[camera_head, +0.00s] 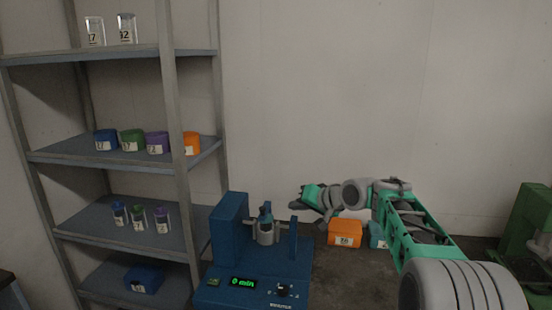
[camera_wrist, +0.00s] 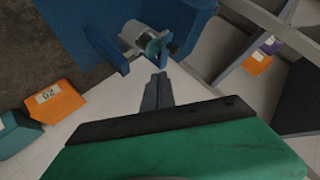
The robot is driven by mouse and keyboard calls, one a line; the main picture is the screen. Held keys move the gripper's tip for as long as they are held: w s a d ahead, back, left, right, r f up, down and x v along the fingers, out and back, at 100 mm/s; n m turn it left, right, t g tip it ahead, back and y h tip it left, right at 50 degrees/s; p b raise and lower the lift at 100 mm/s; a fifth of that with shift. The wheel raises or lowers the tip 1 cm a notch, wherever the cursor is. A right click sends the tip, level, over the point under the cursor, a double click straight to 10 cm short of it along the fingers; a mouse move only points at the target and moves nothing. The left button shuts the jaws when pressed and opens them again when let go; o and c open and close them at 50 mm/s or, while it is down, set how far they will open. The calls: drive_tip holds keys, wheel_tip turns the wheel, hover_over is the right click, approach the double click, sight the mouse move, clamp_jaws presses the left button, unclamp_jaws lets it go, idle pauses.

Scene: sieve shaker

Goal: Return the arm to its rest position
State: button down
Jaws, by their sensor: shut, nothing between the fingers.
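My gripper (camera_head: 297,201) is in the air just right of the blue sieve shaker (camera_head: 228,240), pointing left toward it, with my arm reaching in from the right. In the wrist view its fingers (camera_wrist: 160,78) are together with nothing between them. The shaker holds a grey, upright cylindrical container (camera_head: 265,232) with a darker top between its posts. Its green display reads "0 min". In the wrist view the shaker (camera_wrist: 85,25) and the container (camera_wrist: 135,35) lie beyond the fingertips, apart from them.
A grey shelf rack (camera_head: 120,150) at left holds clear jars, coloured boxes and small vials. An orange box (camera_head: 345,232) and a teal box (camera_head: 378,236) sit on the dark table right of the shaker. A green machine (camera_head: 530,225) stands at far right.

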drive_tip(key=s+d+f+g+h, duration=0.2)
drive_tip(key=s+d+f, duration=0.1)
drive_tip(key=s, duration=0.9)
drive_tip(key=s+d+f+g+h, duration=0.2)
drive_tip(key=s+f, duration=0.4)
drive_tip(key=s, duration=0.7)
drive_tip(key=s+d+f+n+g+h, duration=0.1)
drive_tip(key=s+d+f+g+h, duration=0.1)
drive_tip(key=s, duration=1.1)
wheel_tip(320, 180, down, 3)
drive_tip(key=shift+d+r+h+p, duration=0.15)
drive_tip(key=shift+d+h+p, duration=0.4)
drive_tip(key=shift+d, duration=0.35)
drive_tip(key=c, duration=2.1)
unclamp_jaws()
